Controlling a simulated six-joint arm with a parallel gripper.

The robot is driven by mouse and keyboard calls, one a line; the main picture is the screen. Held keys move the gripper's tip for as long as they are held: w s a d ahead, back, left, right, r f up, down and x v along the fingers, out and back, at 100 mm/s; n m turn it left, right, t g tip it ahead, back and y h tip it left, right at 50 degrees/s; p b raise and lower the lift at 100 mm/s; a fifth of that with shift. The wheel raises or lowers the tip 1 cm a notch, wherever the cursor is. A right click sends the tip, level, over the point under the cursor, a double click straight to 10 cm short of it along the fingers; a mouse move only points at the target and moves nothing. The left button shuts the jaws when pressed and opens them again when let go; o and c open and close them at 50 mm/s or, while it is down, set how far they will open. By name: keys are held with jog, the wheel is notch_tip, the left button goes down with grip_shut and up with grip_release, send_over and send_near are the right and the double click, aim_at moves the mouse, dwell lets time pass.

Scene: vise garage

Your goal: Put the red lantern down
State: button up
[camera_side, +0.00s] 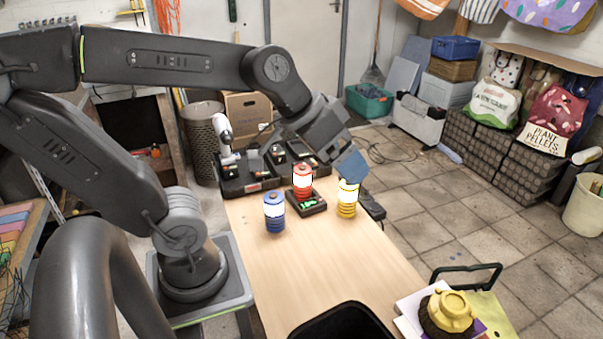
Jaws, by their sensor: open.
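The red lantern (302,181) has red ends and a glowing white middle. It stands upright at the far part of the wooden table, on or just behind a small dark pad with green lights (308,203); I cannot tell exactly which. My gripper (351,168) is to the right of the red lantern, above the yellow lantern (346,200), and apart from the red one. The gripper is open, and its blue-grey end hides the yellow lantern's top. I see nothing held in it. The blue lantern (274,212) stands upright to the left of the pad.
Dark trays with chargers and tools (248,176) fill the table's far left end. A dark object (371,206) lies at the right edge. A black bin (343,322) is at the near edge, beside books with a yellow pot (449,311). The table's middle (325,260) is bare.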

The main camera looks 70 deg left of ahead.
jog(key=s+a+f+g+y, duration=0.1)
jog(key=s+f+y, duration=0.1)
jog(key=s, duration=0.3)
jog(key=shift+s+a+f, duration=0.3)
jog(key=shift+f, duration=0.25)
